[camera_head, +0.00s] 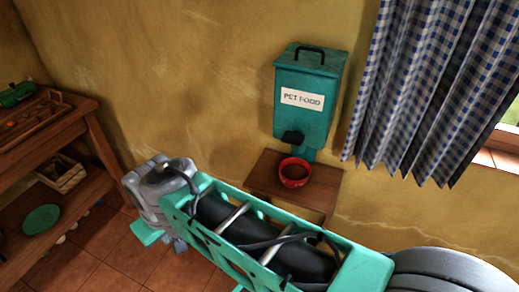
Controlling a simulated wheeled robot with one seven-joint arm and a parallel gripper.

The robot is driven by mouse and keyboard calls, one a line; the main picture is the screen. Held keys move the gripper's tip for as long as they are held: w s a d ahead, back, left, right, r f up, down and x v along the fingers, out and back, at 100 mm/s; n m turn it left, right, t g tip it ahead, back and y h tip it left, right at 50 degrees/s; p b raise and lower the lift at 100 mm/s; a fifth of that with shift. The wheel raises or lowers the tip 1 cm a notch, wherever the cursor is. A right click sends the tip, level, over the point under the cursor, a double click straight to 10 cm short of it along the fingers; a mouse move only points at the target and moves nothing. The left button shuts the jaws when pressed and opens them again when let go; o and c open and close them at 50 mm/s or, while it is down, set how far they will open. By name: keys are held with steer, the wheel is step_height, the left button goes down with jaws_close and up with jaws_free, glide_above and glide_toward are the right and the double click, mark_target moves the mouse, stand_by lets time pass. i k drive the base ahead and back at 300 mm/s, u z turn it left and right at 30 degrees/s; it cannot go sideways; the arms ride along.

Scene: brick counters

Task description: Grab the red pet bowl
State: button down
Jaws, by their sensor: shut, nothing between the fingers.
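The red pet bowl (295,173) sits upright on a small wooden wall shelf (262,176), beneath the spout of a teal pet food dispenser (306,100). Its inside looks brown; I cannot tell whether that is food. My teal and grey arm crosses the foreground below the shelf and covers part of its lower front. The bowl itself is not covered by the arm. My gripper's fingers do not show, and nothing of mine is seen touching the bowl.
A wooden shelf unit (98,142) stands at the left, holding a green plate (41,219) and a small crate (62,174). A blue checked curtain (421,90) hangs right of the dispenser by a window. Tiled floor (100,250) shows between the shelf unit and my arm.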

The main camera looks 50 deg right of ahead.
mark_target(294, 173)
steer(key=u, duration=2.1)
steer(key=k, duration=0.7)
steer(key=z, duration=0.75)
